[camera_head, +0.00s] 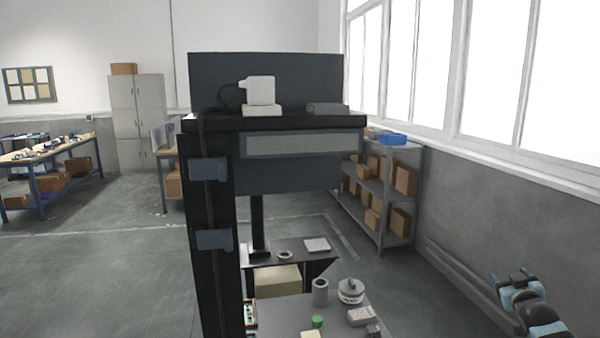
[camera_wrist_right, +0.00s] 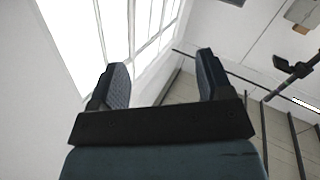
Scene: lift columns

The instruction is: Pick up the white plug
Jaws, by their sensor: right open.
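A white, block-shaped thing (camera_head: 259,90) with a short stub on its left side stands on a pale base (camera_head: 262,110) on the dark upper shelf; it may be the white plug, but I cannot tell for sure. Small pale things also lie on the lower table, too small to name surely. My right gripper (camera_head: 514,279) is at the lower right of the head view, far from the shelf and apart from everything. In the right wrist view it (camera_wrist_right: 163,70) is open and empty, with windows and wall beyond. My left gripper is not in view.
A grey flat block (camera_head: 327,109) lies on the shelf's right. The lower table (camera_head: 285,312) holds a grey cylinder (camera_head: 320,292), a round white-lidded thing (camera_head: 351,291) and a green piece (camera_head: 317,322). A rack of boxes (camera_head: 398,222) stands behind, right. Floor at left is free.

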